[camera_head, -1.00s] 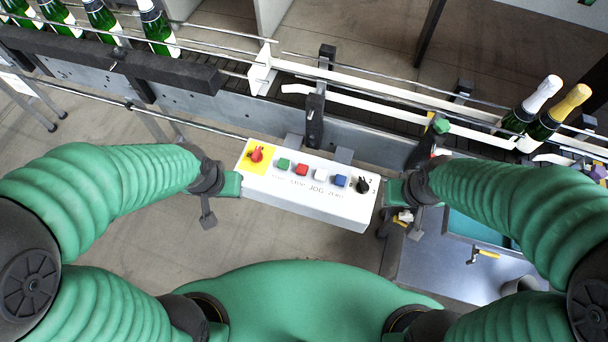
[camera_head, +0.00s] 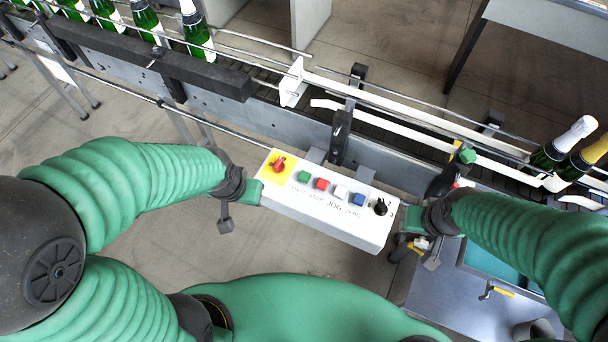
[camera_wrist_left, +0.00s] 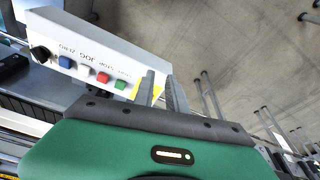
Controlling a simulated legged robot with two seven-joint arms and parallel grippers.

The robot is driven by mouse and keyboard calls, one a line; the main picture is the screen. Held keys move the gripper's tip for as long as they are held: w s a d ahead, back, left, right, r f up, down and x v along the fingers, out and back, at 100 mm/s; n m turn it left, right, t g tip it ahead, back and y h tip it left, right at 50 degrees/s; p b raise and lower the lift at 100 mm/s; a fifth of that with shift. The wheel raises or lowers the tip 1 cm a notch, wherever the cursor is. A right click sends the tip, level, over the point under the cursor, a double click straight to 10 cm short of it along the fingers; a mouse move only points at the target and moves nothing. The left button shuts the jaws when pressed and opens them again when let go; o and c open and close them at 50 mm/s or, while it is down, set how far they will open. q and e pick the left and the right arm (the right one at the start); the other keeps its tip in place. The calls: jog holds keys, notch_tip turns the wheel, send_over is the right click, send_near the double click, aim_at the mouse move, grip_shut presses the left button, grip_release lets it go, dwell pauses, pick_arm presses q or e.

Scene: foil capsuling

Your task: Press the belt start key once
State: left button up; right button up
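The white control box (camera_head: 318,225) hangs at the conveyor's near side, with printed labels under its keys. Its top has a green key (camera_head: 304,176), a red key (camera_head: 322,184), a white key (camera_head: 340,191), a blue key (camera_head: 359,199) and a black knob (camera_head: 380,206). A red mushroom knob (camera_head: 279,165) sits on a yellow plate at the left end. My left gripper (camera_wrist_left: 160,90) shows two grey fingers with a small gap, near the yellow end; contact is unclear. My right gripper (camera_head: 412,217) is at the box's right end, its fingers not clearly visible.
The conveyor (camera_head: 270,125) runs behind the box, with white guide rails and dark brackets. Several green bottles (camera_head: 197,35) stand at its upper left. Two bottles, one white-topped and one gold-topped (camera_head: 585,158), stand at the right. A grey bench (camera_head: 450,300) is at lower right.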

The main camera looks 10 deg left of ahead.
pick_arm(q)
grip_shut()
dwell(1.4)
